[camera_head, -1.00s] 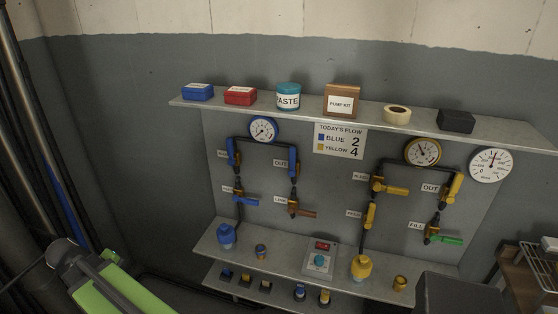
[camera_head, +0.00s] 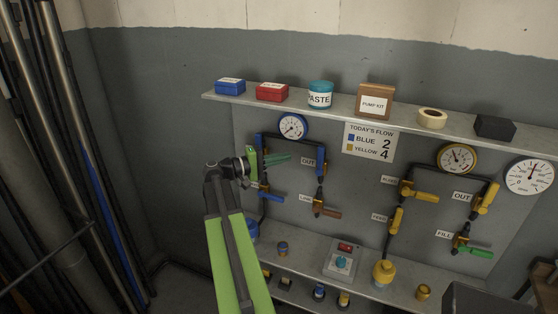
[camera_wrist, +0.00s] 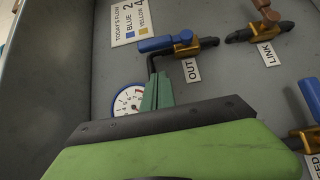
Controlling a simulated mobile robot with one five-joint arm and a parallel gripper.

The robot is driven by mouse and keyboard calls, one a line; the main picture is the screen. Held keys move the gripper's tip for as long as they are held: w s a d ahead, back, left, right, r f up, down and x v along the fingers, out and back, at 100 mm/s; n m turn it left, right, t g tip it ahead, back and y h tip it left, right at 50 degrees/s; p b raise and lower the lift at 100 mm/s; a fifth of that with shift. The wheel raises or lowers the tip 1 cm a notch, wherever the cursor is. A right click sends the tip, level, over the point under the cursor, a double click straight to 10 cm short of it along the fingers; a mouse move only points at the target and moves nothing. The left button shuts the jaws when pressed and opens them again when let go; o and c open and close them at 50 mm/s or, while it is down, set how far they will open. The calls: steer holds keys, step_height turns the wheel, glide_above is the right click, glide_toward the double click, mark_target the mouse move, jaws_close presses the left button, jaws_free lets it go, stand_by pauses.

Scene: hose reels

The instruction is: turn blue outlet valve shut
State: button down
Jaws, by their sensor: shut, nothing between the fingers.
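The blue outlet valve, with its blue handle (camera_head: 321,158), is on the right pipe of the blue circuit beside the OUT label. The handle lies in line with the vertical pipe. In the wrist view the blue handle (camera_wrist: 156,44) and brass body (camera_wrist: 188,46) show at top centre beside the OUT label (camera_wrist: 191,70). My gripper (camera_head: 289,158) is shut and empty, its green fingers pointing right, left of the outlet handle in the head view. In the wrist view my fingertips (camera_wrist: 158,80) appear just below the handle; I cannot tell whether they touch it.
The blue inlet valve is partly hidden behind my gripper. An orange-brown handle (camera_head: 327,212) marked LINK is below the outlet. A shelf (camera_head: 350,112) with boxes and a jar runs above. The yellow circuit (camera_head: 420,195) is on the right. Dark pipes stand far left.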

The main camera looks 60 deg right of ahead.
mark_target(320, 161)
steer(key=s+d, duration=0.4)
steer(key=s, duration=0.3)
steer(key=shift+s, duration=0.15)
